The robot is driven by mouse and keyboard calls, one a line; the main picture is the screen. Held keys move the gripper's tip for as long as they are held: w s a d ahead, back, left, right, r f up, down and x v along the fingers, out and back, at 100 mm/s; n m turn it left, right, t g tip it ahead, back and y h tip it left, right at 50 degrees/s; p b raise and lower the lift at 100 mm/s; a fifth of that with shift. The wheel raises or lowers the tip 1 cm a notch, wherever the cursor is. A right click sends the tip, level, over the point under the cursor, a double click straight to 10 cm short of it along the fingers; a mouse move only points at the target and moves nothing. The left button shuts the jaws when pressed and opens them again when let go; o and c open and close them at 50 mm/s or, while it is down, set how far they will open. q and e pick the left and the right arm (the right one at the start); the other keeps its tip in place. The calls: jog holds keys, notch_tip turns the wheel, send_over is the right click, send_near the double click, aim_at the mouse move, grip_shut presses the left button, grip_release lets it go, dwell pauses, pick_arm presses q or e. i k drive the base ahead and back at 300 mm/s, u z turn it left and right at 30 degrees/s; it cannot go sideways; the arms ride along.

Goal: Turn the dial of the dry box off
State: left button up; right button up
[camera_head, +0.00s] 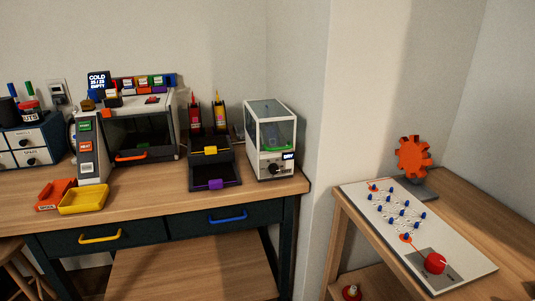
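A white box with a dark see-through front, which looks like the dry box (250,138), stands at the right end of the wooden workbench. Its dial (273,169) is a small dark round knob low on the front face. A small lit display (288,156) sits above and to the right of the dial. The dial's pointer is too small to read. Something green shows behind the window. Neither my left nor my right gripper is in view.
A black stand with colored bottles (206,140) is left of the box. A printer (140,130) and a yellow tray (83,199) stand farther left. A wall edge (312,120) is close on the right. A side table holds a white board (455,268) with a red knob (435,263).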

aim_at(273, 169)
jog(key=k, duration=0.55)
jog(key=u, duration=0.95)
jog(key=i, duration=1.5)
jog(key=z, duration=0.6)
